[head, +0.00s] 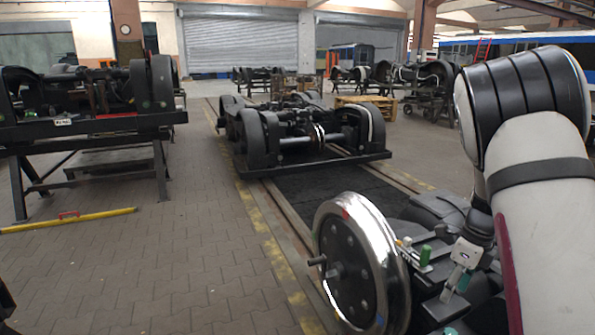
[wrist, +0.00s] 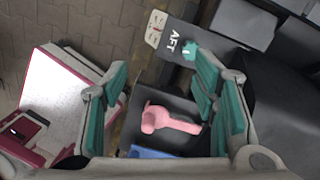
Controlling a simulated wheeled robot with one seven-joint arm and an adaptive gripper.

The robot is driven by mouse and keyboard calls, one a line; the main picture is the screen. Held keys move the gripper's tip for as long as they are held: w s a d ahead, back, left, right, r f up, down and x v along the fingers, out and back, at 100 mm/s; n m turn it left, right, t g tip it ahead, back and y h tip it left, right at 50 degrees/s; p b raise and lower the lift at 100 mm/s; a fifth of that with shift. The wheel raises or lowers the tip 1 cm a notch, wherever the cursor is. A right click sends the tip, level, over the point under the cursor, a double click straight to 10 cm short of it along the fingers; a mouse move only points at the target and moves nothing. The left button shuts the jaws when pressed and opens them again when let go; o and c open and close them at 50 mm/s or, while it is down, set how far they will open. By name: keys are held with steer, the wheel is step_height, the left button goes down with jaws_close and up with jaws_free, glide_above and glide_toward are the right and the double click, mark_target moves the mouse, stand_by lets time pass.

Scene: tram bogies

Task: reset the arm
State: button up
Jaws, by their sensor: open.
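My gripper (wrist: 161,68) is open in the wrist view, its two teal-padded fingers wide apart with nothing held between them. A pink tool-like piece (wrist: 172,122) with a round cup end lies in a dark tray (wrist: 176,92), seen between the fingers and apart from them. In the head view my white and black arm comes down the right side. My gripper (head: 456,279) shows there small, pointing down over the dark deck by the near wheel. Its fingertips are hard to make out in that view.
A blue piece (wrist: 150,153) lies near the pink one. A dark plate marked AFT (wrist: 175,40) bears a teal star-shaped knob (wrist: 189,50). A shiny wheel (head: 352,268) stands left of my gripper, near a green cylinder (head: 425,256). A bogie (head: 300,135) stands beyond; left floor is mostly clear.

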steer(key=s+a+r+n+y, duration=0.2)
steer(key=s+a+r+n, duration=1.2)
steer(key=s+a+r, duration=0.15)
steer(key=s+a+r+n+h, duration=0.1)
steer(key=s+a+n+h, duration=0.1)
steer(key=s+n, duration=0.7)
steer(key=s+a+r+n+h, duration=0.1)
steer(key=s+n, duration=0.4)
steer(key=s, duration=0.7)
step_height(320, 180, up, 23)
steer(key=t+p, duration=0.3)
steer(key=p, duration=1.8)
steer(key=shift+a+t, duration=0.15)
steer(key=shift+t, duration=0.25)
steer(key=shift+w, duration=0.1)
